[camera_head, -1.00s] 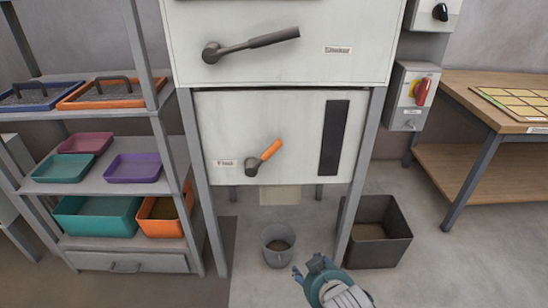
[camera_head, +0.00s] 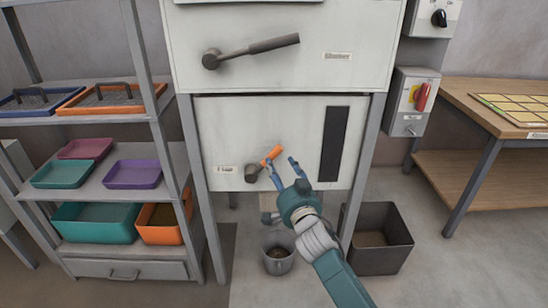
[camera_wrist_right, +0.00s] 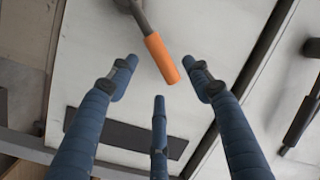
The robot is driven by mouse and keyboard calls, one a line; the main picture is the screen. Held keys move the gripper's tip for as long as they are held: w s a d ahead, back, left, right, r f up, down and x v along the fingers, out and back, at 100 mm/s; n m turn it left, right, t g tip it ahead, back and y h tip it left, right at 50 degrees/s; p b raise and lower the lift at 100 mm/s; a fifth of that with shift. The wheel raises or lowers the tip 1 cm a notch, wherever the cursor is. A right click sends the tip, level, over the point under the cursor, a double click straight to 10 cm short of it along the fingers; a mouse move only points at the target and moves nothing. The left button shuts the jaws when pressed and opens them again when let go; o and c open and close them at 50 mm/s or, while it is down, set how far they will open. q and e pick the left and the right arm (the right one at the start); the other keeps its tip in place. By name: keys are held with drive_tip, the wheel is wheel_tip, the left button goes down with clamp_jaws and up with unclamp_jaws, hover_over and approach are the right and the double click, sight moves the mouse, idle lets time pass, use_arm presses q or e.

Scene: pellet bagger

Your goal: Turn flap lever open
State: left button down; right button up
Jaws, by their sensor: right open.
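The flap lever (camera_head: 271,156) is on the lower panel of the white machine, beside a small label. Its orange grip slants up to the right from a dark hub (camera_head: 252,173). My right gripper (camera_head: 281,167) is open at the lever, its fingers near the grip. In the right wrist view the orange grip (camera_wrist_right: 161,58) points in between the spread fingers (camera_wrist_right: 160,85), with gaps visible on both sides. Whether any finger touches it I cannot tell. My left gripper is not in view.
A larger dark lever (camera_head: 255,49) sits on the upper panel. A grey bucket (camera_head: 279,254) stands on the floor below the machine, and a dark bin (camera_head: 379,238) stands to its right. A shelf with trays (camera_head: 135,174) is at left, a wooden table (camera_head: 490,95) at right.

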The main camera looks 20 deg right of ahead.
sight(274, 157)
drive_tip(key=w, duration=0.6)
drive_tip(key=shift+d+b, duration=0.1)
drive_tip(key=shift+b, duration=0.2)
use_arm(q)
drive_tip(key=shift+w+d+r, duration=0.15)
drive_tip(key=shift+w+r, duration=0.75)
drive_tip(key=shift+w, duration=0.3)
use_arm(e)
drive_tip(key=shift+w, duration=0.7)
clamp_jaws()
drive_tip(key=shift+f, duration=0.15)
